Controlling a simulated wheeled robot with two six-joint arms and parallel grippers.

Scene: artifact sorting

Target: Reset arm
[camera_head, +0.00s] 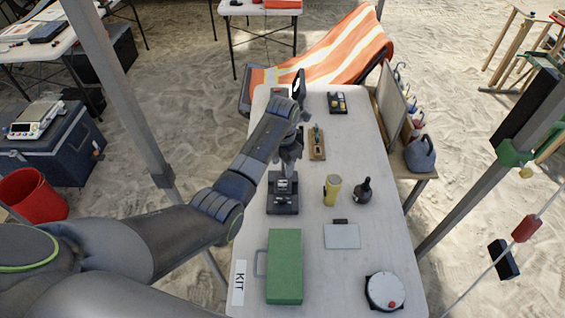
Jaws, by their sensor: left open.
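My left arm reaches in from the left over the white table (330,215). My left gripper (288,168) hangs down over the table's left half, just behind a black stand (283,206) as seen here. It is open, and I see nothing held in it. Its fingertips are small and partly lost against the dark things around them, so I cannot tell how high it is above the table. My right gripper is not in view.
On the table are a green case (285,266), a yellow cylinder (332,188), a dark bottle (363,191), a grey flat pad (342,236), a round white device (384,291), a wooden tray (317,143) and a black tray (337,103). A post stands right of the table.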

